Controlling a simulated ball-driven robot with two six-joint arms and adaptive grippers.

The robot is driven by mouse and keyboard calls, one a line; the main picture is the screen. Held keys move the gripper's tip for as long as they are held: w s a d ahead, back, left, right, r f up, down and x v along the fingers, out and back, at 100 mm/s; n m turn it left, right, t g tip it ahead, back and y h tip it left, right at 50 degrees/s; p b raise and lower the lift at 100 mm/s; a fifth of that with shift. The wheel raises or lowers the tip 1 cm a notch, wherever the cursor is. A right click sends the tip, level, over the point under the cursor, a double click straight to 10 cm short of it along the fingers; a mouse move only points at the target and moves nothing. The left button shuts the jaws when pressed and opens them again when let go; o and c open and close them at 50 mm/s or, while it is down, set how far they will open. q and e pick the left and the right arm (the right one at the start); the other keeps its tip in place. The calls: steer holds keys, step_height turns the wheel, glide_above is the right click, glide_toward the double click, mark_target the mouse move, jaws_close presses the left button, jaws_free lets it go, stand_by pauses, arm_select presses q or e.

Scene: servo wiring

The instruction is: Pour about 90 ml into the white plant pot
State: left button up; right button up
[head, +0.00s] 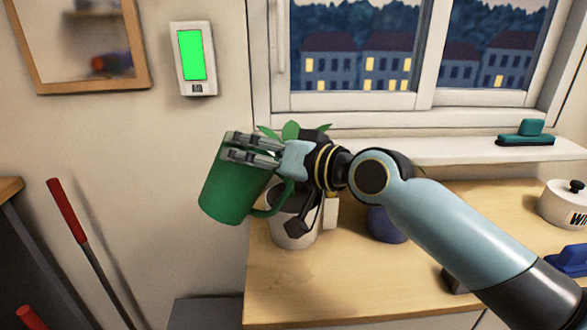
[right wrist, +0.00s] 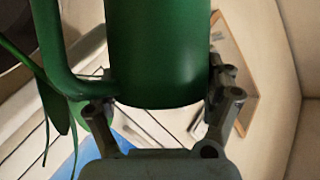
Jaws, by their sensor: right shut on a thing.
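A green mug (head: 232,190) hangs in the air at the left end of the wooden counter, tilted, with its handle on the right. My right gripper (head: 252,150) is shut on the mug, its fingers across the upper side. The mug (right wrist: 157,50) fills the top middle of the right wrist view, between the fingers (right wrist: 160,112). The white plant pot (head: 292,232) stands on the counter behind the mug and gripper, partly hidden by them. Its green leaves (head: 291,131) show above the gripper. The mug's inside and any stream are not visible. My left gripper is not in view.
A dark blue vessel (head: 387,224) stands right of the pot, partly behind my right arm. A lidded white pot (head: 562,206) and a blue object (head: 570,260) are far right. A teal object (head: 525,134) lies on the windowsill. A wall panel (head: 192,57) shows a green screen.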

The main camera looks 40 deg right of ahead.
mark_target(226, 189)
steer(key=shift+a+r, duration=0.1)
steer(key=shift+w+a+n+p, duration=0.1)
steer(key=shift+a+n+p, duration=0.4)
steer(key=shift+a+p, duration=0.1)
steer(key=a+f, duration=0.1)
steer(key=a+f+n+g+h, duration=0.1)
steer(key=f, duration=0.1)
steer(key=shift+w+a+n, duration=0.1)
steer(key=shift+a+n, duration=0.1)
steer(key=shift+n, duration=0.1)
steer(key=p, duration=0.1)
steer(key=a+n+h+p, duration=0.1)
steer(key=a+p, duration=0.1)
steer(key=shift+w+a+f+n+g+h, duration=0.2)
steer(key=shift+f+n+g+h, duration=0.1)
steer(key=shift+n, duration=0.1)
steer(key=shift+a+f, duration=0.1)
steer(key=shift+a, duration=0.15)
steer(key=shift+a+f+n+h+p, duration=0.2)
steer(key=shift+n+h+p, duration=0.1)
steer(key=shift+n+p, duration=0.1)
steer(key=shift+f, duration=0.1)
steer(key=shift+d, duration=0.1)
